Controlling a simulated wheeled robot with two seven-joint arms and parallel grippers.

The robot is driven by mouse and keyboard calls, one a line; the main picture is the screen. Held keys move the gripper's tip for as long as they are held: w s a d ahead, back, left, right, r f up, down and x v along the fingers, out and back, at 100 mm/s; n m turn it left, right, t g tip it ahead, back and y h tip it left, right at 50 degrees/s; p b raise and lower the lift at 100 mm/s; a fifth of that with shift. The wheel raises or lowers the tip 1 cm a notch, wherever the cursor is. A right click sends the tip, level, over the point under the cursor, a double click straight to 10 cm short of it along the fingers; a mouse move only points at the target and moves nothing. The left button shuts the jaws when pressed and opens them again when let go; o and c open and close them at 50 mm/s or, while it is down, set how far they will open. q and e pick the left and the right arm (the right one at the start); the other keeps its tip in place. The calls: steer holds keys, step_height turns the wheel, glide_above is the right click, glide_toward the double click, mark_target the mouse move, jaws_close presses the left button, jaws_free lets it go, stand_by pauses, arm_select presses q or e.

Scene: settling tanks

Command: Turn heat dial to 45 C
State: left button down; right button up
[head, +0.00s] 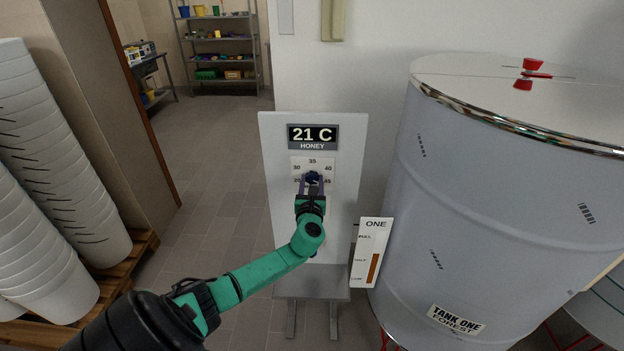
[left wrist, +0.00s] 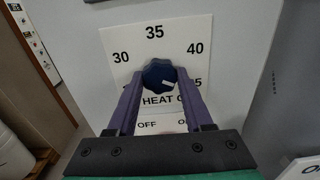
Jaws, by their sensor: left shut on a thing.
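The dark blue heat dial (head: 312,176) sits on a white scale plate on an upright grey panel (head: 346,136). It also shows in the left wrist view (left wrist: 157,73), with a white mark at its lower right, toward the partly hidden number there. The scale reads 30, 35 and 40 around the top; the lower numbers are partly covered by my fingers. My left gripper (head: 311,184) is shut on the dial, one finger on each side. The display (head: 312,135) above reads 21 C HONEY. My right gripper is not in view.
A large tank (head: 510,190) labelled TANK ONE FOREST stands close at the right, with a level gauge (head: 371,240) between it and the panel. Stacked white buckets (head: 50,170) stand on pallets at the left. Floor is free left of the panel.

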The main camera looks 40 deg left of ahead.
arm_select(q)
steer(key=shift+f+m, duration=0.1)
steer(key=shift+m, duration=0.3)
steer(key=shift+c, duration=1.5)
jaws_free()
steer(key=b+v, duration=0.1)
steer(key=v, duration=1.3)
steer(key=shift+s+d, duration=0.2)
